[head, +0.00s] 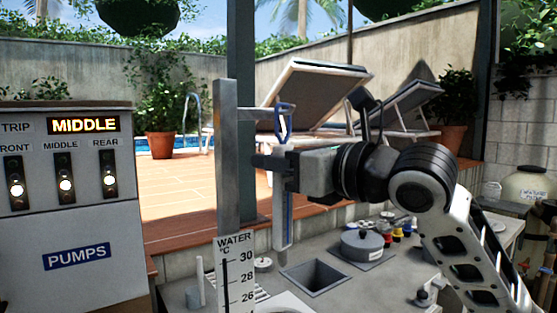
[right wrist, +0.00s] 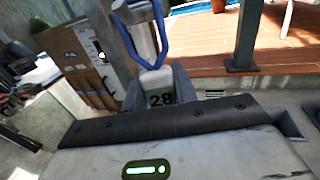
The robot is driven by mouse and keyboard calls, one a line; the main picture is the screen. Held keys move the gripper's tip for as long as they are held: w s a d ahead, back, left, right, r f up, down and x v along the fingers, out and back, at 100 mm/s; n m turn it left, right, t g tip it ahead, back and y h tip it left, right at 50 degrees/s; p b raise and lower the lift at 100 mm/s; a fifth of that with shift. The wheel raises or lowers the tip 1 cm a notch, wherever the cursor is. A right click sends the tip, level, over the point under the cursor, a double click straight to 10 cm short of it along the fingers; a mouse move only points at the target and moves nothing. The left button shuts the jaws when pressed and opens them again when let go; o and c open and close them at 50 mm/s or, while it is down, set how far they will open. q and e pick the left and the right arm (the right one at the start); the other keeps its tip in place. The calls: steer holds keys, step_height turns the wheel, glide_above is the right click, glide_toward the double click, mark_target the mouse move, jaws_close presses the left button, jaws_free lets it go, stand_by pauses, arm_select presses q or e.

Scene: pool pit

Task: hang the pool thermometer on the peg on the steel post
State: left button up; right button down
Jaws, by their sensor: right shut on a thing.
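The steel post (head: 228,160) stands upright left of centre in the head view, with a short peg (head: 256,114) sticking out to the right near its top. The pool thermometer (head: 284,220) hangs upright in my right gripper (head: 268,163), a pale body with a blue loop (head: 285,112) on top. My right gripper is shut on it below the loop. The loop is at about the peg's height, by its end. The right wrist view shows the blue loop (right wrist: 164,38) against a grey cylindrical part; I cannot tell whether the peg passes through. My left gripper is out of view.
A pump panel (head: 68,200) stands at the left. A water scale (head: 236,270) is at the post's foot. The grey counter has a square opening (head: 314,277) and a round lid (head: 362,243). Loungers (head: 315,90) stand on the terrace behind.

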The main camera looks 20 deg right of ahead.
steer(key=c, duration=1)
jaws_free()
